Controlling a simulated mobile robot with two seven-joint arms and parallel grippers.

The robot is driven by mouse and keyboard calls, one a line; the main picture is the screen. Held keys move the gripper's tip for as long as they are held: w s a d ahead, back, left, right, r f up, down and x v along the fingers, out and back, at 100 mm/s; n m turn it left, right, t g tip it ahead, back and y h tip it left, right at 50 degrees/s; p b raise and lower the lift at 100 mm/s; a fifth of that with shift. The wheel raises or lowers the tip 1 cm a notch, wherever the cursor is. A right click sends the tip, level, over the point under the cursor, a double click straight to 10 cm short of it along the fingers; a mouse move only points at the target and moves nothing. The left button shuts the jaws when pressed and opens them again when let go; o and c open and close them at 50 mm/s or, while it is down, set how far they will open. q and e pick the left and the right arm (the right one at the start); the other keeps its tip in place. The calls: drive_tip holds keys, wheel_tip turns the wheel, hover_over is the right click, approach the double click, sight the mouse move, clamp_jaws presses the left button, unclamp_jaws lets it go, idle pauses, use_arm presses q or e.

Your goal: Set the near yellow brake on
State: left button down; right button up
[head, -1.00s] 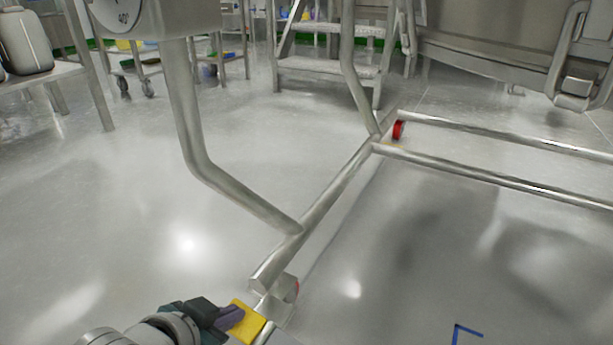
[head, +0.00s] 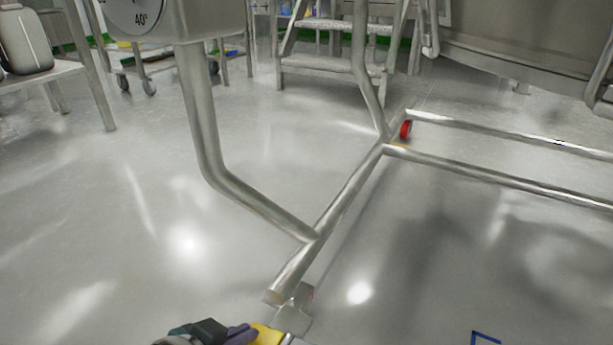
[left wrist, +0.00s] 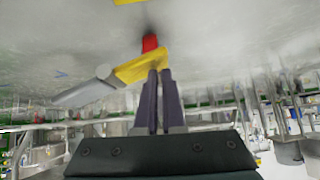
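The near yellow brake (head: 267,336) is a flat pedal at the near end of the steel frame (head: 345,198), partly cut off by the bottom edge of the head view. In the left wrist view the yellow brake (left wrist: 138,69) lies just beyond my fingertips, beside a red wheel (left wrist: 149,43). My left gripper (head: 246,332) reaches it from the left. Its two fingers (left wrist: 160,72) are together, with nothing visible between them. The tips are at the pedal's edge; I cannot tell whether they touch it. My right gripper is not in view.
Another red wheel (head: 405,130) is at the frame's far corner. A bent steel leg (head: 205,125) rises from the frame to a housing with a dial. Steps (head: 330,55) and a trolley stand behind. The floor left of the frame is open.

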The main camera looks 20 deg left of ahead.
use_arm(q)
drive_tip(key=shift+s+a+f, duration=0.15)
drive_tip(key=shift+s+f, duration=0.1)
drive_tip(key=shift+f, duration=0.05)
drive_tip(key=shift+w+r+p, duration=0.1)
drive_tip(key=shift+r+p, duration=0.2)
drive_tip(key=shift+r, duration=0.05)
drive_tip(key=r+p, duration=0.3)
drive_tip(key=a+r+p, duration=0.1)
drive_tip(key=shift+w+r, duration=0.2)
drive_tip(key=shift+r, duration=0.2)
drive_tip(key=s+a+f+p+v, duration=0.1)
drive_tip(key=a+p+v, duration=0.1)
drive_tip(key=p+v, duration=0.55)
drive_tip(key=s+d+r+g+p, duration=0.1)
drive_tip(key=s+r+p, duration=0.1)
drive_tip(key=r+p, duration=3)
drive_tip(key=s+d+r+g+p, duration=0.2)
drive_tip(key=s+r+p, duration=0.1)
drive_tip(key=r+p, duration=2.9)
drive_tip(key=s+d+r+g+p, duration=0.2)
drive_tip(key=r+p, duration=3.1)
drive_tip(key=r, duration=2)
drive_tip(key=shift+s+d+r+m, duration=0.2)
drive_tip(key=shift+s+r+m, duration=0.2)
drive_tip(key=shift+s, duration=0.35)
